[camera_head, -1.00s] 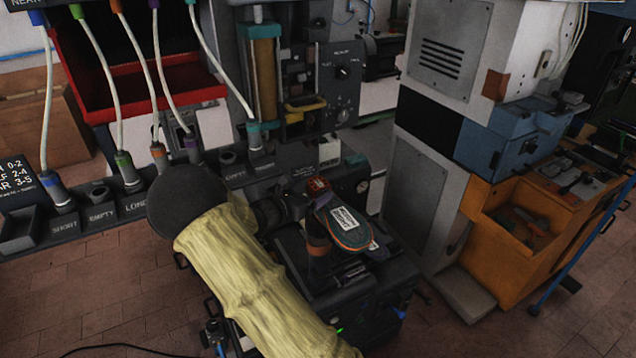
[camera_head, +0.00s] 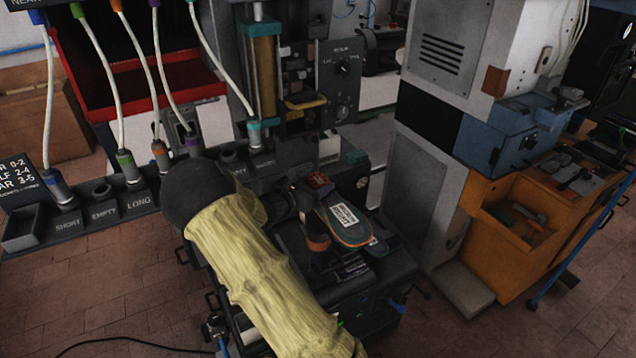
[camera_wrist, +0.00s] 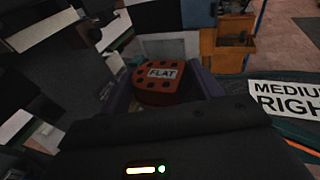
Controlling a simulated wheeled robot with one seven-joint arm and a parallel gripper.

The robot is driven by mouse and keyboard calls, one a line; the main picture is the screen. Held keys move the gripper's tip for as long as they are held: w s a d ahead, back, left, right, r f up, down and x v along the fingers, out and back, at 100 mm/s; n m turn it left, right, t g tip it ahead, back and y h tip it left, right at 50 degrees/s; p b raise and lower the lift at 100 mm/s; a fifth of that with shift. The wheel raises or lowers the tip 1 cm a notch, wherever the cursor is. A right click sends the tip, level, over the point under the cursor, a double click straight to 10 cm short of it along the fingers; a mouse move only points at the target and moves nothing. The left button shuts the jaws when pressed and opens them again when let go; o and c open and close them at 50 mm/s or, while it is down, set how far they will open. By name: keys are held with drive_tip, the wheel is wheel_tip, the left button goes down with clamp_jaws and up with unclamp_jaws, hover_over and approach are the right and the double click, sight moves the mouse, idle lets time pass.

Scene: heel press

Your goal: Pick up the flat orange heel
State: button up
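The flat orange heel (camera_wrist: 165,84) is a reddish-orange block with a row of dark holes and a white "FLAT" label. It lies between the two purple-grey fingers of my gripper (camera_wrist: 163,92) in the wrist view. The fingers flank it, with what look like narrow gaps at its sides, so I see no firm grip.
A teal-edged sole (camera_head: 352,229) with a white label, "MEDIUM RIGHT" in the wrist view (camera_wrist: 290,99), lies close to the heel's right. The socket rack (camera_head: 105,212) is left, the grey press column (camera_head: 412,200) right.

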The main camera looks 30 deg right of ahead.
sight(315, 182)
idle(0.3)
drive_tip(key=shift+r+b, duration=0.4)
drive_tip(key=shift+r, duration=0.2)
drive_tip(key=shift+r+b, duration=0.45)
drive_tip(key=shift+r, duration=0.45)
drive_tip(key=shift+s+a+r, duration=0.1)
drive_tip(key=shift+s+a, duration=0.1)
drive_tip(key=shift+a, duration=0.45)
drive_tip(key=f+b+v, duration=0.2)
drive_tip(key=b+v, duration=0.2)
drive_tip(key=v, duration=1.2)
drive_tip(key=shift+s+a, duration=0.35)
drive_tip(key=shift+a, duration=0.05)
drive_tip(key=shift+f, duration=0.2)
drive_tip(key=a+f+n+t+y+b, duration=0.1)
drive_tip(key=a+f+b, duration=0.4)
drive_tip(key=f+b, duration=0.6)
drive_tip(key=w+a+f+n+t+y+b, duration=0.1)
drive_tip(key=f+b, duration=1.1)
drive_tip(key=f, duration=1.2)
drive_tip(key=a+n+t+y, duration=0.1)
drive_tip(key=a+n+t, duration=0.1)
drive_tip(key=a+t, duration=0.1)
drive_tip(key=shift+w+a+y+b, duration=0.2)
drive_tip(key=shift+a+y+b, duration=0.1)
drive_tip(key=shift+a, duration=0.4)
